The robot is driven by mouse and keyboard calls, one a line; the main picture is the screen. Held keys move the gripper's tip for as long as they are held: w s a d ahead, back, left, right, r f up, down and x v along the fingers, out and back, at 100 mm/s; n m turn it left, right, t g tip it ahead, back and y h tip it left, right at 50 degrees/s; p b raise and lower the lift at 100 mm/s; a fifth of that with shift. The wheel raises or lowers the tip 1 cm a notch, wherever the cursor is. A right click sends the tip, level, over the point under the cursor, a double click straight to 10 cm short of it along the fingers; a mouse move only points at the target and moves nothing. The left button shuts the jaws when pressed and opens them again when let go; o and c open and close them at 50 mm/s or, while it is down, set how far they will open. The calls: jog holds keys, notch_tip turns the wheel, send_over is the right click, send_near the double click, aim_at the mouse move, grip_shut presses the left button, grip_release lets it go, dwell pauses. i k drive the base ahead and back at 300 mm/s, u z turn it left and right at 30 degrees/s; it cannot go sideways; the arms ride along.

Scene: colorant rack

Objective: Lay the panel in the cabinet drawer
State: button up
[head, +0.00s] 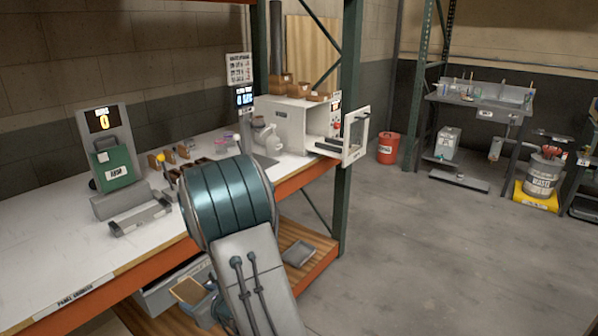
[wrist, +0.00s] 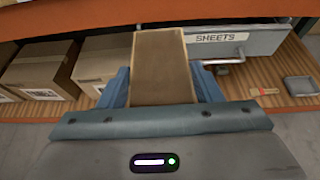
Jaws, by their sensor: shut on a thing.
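My gripper (wrist: 160,88) has its blue fingers shut on a flat brown panel (wrist: 160,62) with a pale edge. The panel points away from the wrist, between the two fingers. In the head view the panel (head: 188,290) and the gripper (head: 204,303) show low, below the workbench, partly hidden by my arm. A grey drawer (wrist: 262,40) marked SHEETS is at the upper right of the wrist view, beside and beyond the panel's far end. The grey drawer body (head: 165,292) shows under the bench in the head view. I cannot tell whether the panel touches it.
Cardboard boxes (wrist: 40,68) stand on the wooden lower shelf, left of the panel. A small grey tray (wrist: 300,86) and a red-and-tan brush-like item (wrist: 265,92) lie at right. The orange bench beam (head: 130,277) runs above. The concrete floor (head: 400,240) is largely open.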

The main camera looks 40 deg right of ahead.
aim_at(333, 143)
jog(key=z, duration=2.65)
jog(key=i, duration=3.8)
jog(key=u, duration=2.75)
